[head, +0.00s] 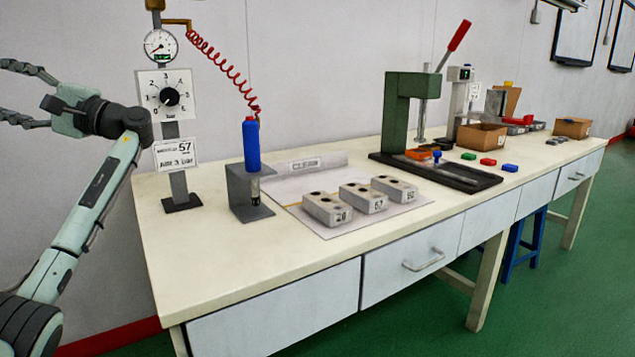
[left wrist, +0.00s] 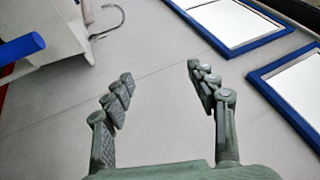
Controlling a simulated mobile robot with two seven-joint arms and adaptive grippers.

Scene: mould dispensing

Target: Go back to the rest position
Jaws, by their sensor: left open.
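My left gripper (head: 22,92) is at the far left of the head view, raised beside the bench and pointing left, away from it. Its two fingers are spread and empty. In the left wrist view the open fingers (left wrist: 160,88) have only a grey wall behind them. My right gripper is not in view.
The bench (head: 225,270) holds a dial gauge stand (head: 170,95), a blue dispenser (head: 251,145) in a grey holder, several grey moulds (head: 328,208) on a sheet and a green press (head: 397,110). Blue-framed panels (left wrist: 225,20) hang on the wall. Air around the left gripper looks clear.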

